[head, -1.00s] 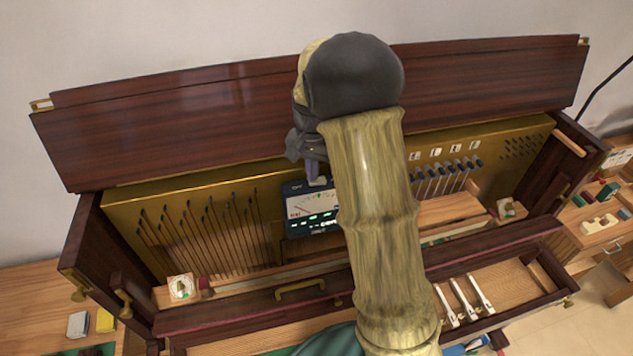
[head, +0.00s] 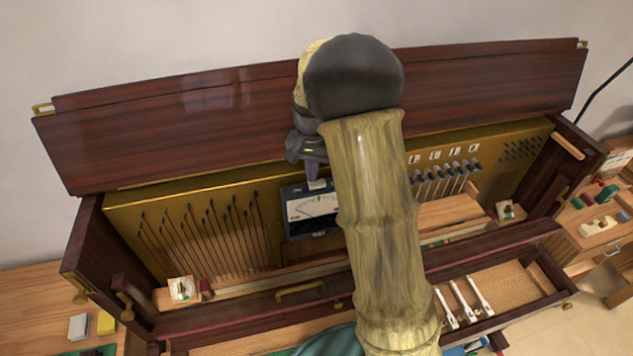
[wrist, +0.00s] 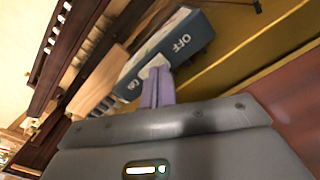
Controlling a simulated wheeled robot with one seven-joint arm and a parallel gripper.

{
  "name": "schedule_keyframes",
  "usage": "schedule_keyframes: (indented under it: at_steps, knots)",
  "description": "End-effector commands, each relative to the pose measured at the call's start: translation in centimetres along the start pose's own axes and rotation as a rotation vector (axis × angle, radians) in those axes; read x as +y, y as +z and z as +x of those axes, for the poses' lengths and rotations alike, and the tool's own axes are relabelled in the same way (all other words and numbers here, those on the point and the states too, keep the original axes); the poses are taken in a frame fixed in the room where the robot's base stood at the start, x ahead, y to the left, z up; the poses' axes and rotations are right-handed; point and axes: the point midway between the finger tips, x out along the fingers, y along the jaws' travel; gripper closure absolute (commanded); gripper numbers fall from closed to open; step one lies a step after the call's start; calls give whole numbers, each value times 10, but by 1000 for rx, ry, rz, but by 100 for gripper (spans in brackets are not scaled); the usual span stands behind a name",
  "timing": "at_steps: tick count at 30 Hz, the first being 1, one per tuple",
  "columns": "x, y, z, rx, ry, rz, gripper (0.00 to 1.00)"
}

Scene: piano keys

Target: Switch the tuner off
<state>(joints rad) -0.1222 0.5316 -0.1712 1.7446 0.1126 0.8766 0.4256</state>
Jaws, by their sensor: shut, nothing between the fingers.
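The tuner (head: 312,207) is a dark box with a pale needle dial, standing inside the open piano in front of the gold panel. In the head view my gripper (head: 316,176) is over the tuner's top edge. My arm hides the tuner's right side.
Thin rods with dark tips (head: 208,235) stand left of the tuner, and several pale hammers (head: 445,180) stand to its right. The raised wooden lid (head: 190,115) is behind.

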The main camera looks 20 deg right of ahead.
Motion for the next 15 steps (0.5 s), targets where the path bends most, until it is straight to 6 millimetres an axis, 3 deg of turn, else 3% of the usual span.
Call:
schedule_keyframes:
  at_steps: [15]
  knots:
    - [0, 0, -38, 2, -1, 0, 100]
